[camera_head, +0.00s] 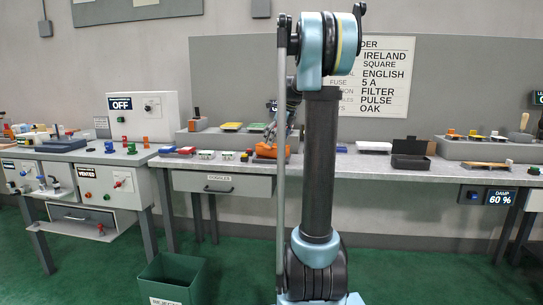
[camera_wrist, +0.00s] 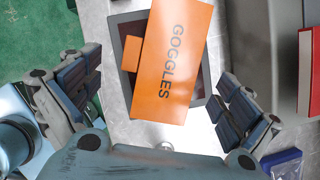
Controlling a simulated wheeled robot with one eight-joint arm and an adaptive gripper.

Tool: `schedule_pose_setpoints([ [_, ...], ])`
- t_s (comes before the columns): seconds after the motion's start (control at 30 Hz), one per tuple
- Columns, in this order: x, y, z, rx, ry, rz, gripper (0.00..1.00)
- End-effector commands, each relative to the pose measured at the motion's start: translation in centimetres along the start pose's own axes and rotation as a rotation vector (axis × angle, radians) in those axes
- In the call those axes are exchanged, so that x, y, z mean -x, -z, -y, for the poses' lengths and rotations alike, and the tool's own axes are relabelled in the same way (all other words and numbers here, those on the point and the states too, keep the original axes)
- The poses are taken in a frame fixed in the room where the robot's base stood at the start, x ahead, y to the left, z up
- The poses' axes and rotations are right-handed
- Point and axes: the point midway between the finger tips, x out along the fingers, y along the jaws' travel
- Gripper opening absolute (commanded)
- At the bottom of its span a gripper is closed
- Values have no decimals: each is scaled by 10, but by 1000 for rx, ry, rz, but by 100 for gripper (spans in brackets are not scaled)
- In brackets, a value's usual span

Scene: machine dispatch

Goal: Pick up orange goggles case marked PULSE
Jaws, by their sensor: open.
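An orange case (camera_wrist: 172,62) printed GOGGLES lies slightly tilted in a dark shallow tray or frame (camera_wrist: 125,40) in the wrist view. The word PULSE does not show on the face that I see. In the head view the orange case (camera_head: 262,151) sits on the grey bench, partly hidden by my arm. My gripper (camera_wrist: 160,78) is open, with one finger to the left of the case and one to the right, both apart from it. In the head view my gripper (camera_head: 277,136) is above the case, small and partly hidden.
The grey bench (camera_head: 345,163) also bears small coloured blocks left of the case and a dark open box (camera_head: 410,162) to the right. A red item (camera_wrist: 306,72) and a blue item (camera_wrist: 284,163) lie right in the wrist view. A green bin (camera_head: 172,277) stands on the floor.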

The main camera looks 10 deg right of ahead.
Motion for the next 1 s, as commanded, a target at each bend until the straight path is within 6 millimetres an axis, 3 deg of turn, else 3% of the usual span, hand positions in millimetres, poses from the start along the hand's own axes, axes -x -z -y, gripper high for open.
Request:
schedule_pose_setpoints([
  [0.3,-40,1,2,1,0,0,98],
  [0.67,-48,1,2,0,0,0,98],
  [0.9,-48,1,2,0,0,0,44],
  [1.0,-48,1,1,0,0,0,39],
])
